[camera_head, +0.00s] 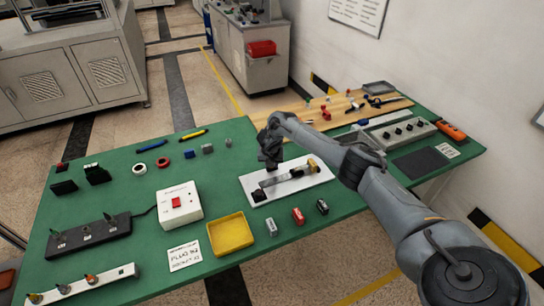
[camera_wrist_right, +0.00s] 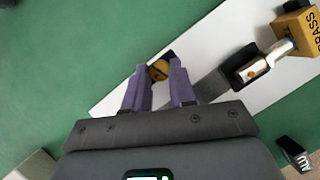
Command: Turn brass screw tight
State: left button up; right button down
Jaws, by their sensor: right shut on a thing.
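A white board (camera_head: 318,180) lies on the green table. In the right wrist view, my right gripper (camera_wrist_right: 158,76) has its two fingers closed around a round brass screw head (camera_wrist_right: 158,70). A dark block shows behind the screw head. On the same board, a yellow block marked BRASS (camera_wrist_right: 297,30) sits beside a metal cylinder (camera_wrist_right: 270,56) in a black holder (camera_wrist_right: 240,70). In the head view, my right gripper (camera_head: 269,164) reaches down at the board's back edge, and the screw cannot be made out there. My left gripper is not in view.
A yellow tray (camera_head: 231,233), a white box with a red switch (camera_head: 180,206) and small coloured blocks (camera_head: 298,215) stand nearby. A grey rack with knobs (camera_head: 400,131) is at the right. Green tabletop behind the board is mostly clear.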

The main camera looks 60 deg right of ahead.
jog(key=shift+w+r+m+p, duration=0.1)
jog(key=shift+m+p, duration=0.45)
jog(key=shift+m, duration=0.15)
jog(key=shift+g, duration=0.3)
jog(key=c, duration=0.9)
grip_release()
